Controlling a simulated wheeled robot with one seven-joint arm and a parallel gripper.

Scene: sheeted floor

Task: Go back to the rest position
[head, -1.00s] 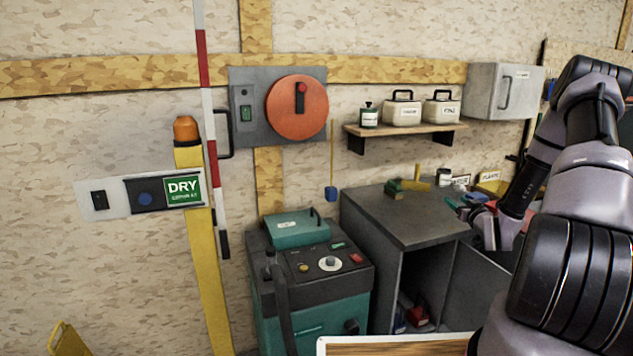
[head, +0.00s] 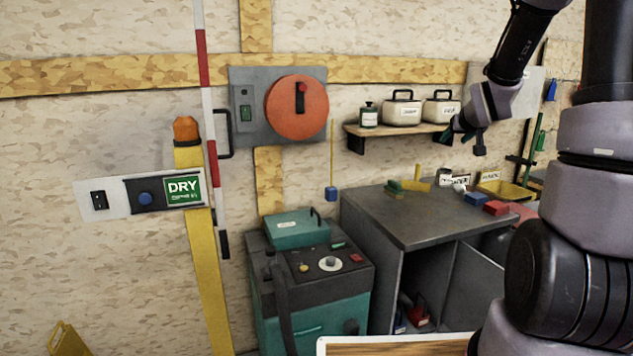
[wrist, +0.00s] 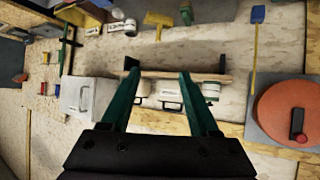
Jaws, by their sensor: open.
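My gripper (head: 450,137) is in the air in front of the right end of the wall shelf in the head view, small and partly dark against it. In the wrist view its two green fingers (wrist: 155,95) are spread apart with nothing between them. Beyond the fingers the wrist view shows the shelf and its containers upside down. My arm rises at the right of the head view and bends down to the gripper.
A grey cabinet (head: 420,215) holds brushes and blocks on top, with a yellow tray (head: 505,190) behind. The wall shelf (head: 400,130) carries a bottle (head: 369,115) and two canisters. A teal machine (head: 310,290) stands left of the cabinet. A striped pole (head: 212,150) stands further left.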

